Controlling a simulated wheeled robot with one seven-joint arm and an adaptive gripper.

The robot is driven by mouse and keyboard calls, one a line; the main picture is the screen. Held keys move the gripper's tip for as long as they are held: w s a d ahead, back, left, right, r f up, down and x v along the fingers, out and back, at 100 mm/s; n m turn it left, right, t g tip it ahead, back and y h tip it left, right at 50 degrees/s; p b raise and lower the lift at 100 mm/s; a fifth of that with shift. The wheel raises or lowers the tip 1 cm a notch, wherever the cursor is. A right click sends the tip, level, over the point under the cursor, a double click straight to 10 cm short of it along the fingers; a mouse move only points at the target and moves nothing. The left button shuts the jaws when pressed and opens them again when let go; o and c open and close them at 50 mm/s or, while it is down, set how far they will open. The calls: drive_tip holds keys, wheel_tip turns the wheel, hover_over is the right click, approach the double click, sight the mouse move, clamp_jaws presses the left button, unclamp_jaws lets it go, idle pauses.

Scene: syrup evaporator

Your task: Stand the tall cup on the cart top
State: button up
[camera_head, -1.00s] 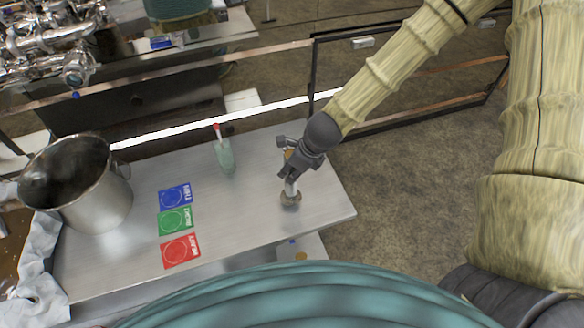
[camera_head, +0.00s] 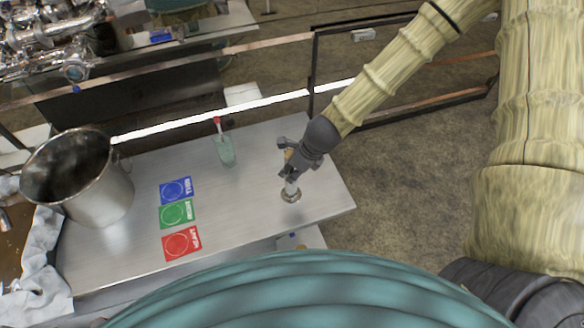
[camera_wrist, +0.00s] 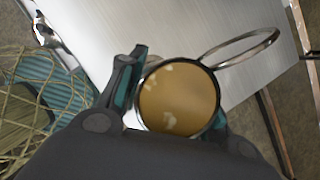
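The tall cup is a slim metal vessel with a round foot (camera_head: 291,195), upright near the right end of the cart top (camera_head: 245,192). Its foot appears at the cart surface; I cannot tell whether it touches or hangs slightly above. In the wrist view its open mouth (camera_wrist: 178,99) is full of amber liquid, and a thin metal ring edge shows beyond it at upper right. My gripper (camera_head: 289,172) comes from the upper right, with a finger on either side of the cup, apparently closed against it. The gripper (camera_wrist: 177,97) hides part of the cup's body.
A large steel pot (camera_head: 85,178) stands at the cart's left end, by a grey cloth (camera_head: 40,265). Blue (camera_head: 175,190), green (camera_head: 176,214) and red (camera_head: 181,243) cards lie mid-cart.

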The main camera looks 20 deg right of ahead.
drive_tip(key=o, duration=0.4)
drive_tip(key=shift+o, duration=0.2)
drive_tip(key=v, duration=1.2)
idle(0.4)
drive_tip(key=s+d+f+n+g+h, duration=0.2)
drive_tip(key=s+f+n+g+h, duration=0.1)
drive_tip(key=s+f+n, duration=2.1)
wheel_tip(320, 180, down, 2)
drive_tip(key=n, duration=0.2)
drive_tip(key=shift+d+f+n, duration=0.15)
drive_tip(key=shift+d+n, duration=0.2)
drive_tip(key=shift+n, duration=0.05)
drive_tip(key=shift+w, duration=0.1)
